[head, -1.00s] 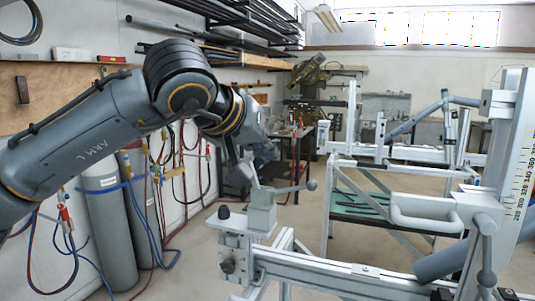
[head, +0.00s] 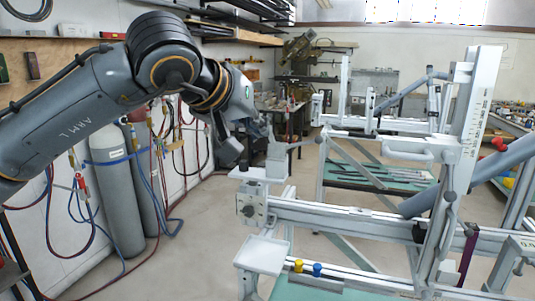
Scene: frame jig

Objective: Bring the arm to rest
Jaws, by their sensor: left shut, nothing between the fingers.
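My left arm comes in from the left, bends at a raised elbow and points down towards the middle of the head view. My left gripper (head: 231,150) hangs at its end, dark and small, with its fingers shut and nothing seen in them. In the picture it is just left of the clamp (head: 279,158) at the left end of the frame jig (head: 330,219). I cannot tell the exact gap between them. My right gripper is not in view.
A grey-blue tube (head: 490,168) slants through the jig's upright with its scale (head: 475,130). A small tray (head: 262,254) sits below the rail, beside yellow (head: 298,266) and blue (head: 317,269) knobs. Gas cylinders (head: 116,195) and hoses line the left wall. Floor between is clear.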

